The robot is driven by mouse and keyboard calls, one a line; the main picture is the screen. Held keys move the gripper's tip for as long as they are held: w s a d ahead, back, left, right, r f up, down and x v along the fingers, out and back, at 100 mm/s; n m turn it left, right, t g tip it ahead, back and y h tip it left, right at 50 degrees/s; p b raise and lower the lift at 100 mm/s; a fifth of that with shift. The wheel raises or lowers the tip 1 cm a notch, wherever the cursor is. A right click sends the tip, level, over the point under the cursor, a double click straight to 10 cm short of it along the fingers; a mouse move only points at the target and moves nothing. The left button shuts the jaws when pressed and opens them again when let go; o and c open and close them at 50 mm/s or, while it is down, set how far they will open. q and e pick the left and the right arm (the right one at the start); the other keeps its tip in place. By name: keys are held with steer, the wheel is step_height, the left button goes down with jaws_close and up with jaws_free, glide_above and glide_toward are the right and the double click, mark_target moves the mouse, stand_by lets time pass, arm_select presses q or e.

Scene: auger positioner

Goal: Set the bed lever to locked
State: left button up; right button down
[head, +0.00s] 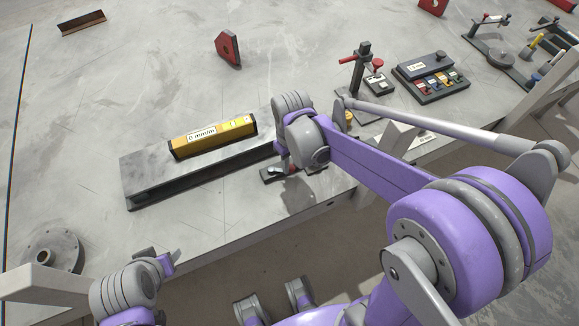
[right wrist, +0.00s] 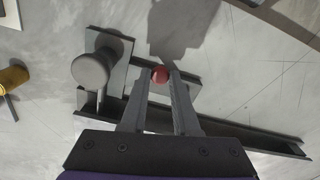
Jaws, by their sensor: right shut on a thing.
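A lever with a red ball knob (right wrist: 160,75) sits between the fingertips of my right gripper (right wrist: 164,78) in the right wrist view. The fingers are shut on the knob from both sides. In the head view my right gripper (head: 284,160) reaches down at the right end of the steel channel (head: 135,192), and a bit of red knob (head: 292,169) shows beneath it. The lever's arm and its lock marking are hidden, so its setting cannot be read. My left gripper (head: 172,263) is low at the left, in front of the table edge and empty; its jaw gap is unclear.
A yellow spirit level (head: 213,137) lies along the channel. A grey round knob (right wrist: 90,69) stands beside the lever. A clamp post with red handles (head: 362,68) and a button box (head: 433,76) stand to the right. A flanged disc (head: 48,252) sits front left. The back table is mostly clear.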

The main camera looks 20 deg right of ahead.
steer(key=shift+w+d+n, duration=0.2)
steer(key=shift+w+n, duration=0.25)
steer(key=shift+n, duration=0.45)
steer(key=c, duration=0.7)
jaws_free()
steer(key=shift+o, duration=0.2)
steer(key=shift+r, duration=0.15)
step_height(320, 180, up, 10)
steer(key=shift+r+p, duration=0.25)
steer(key=shift+p, duration=0.15)
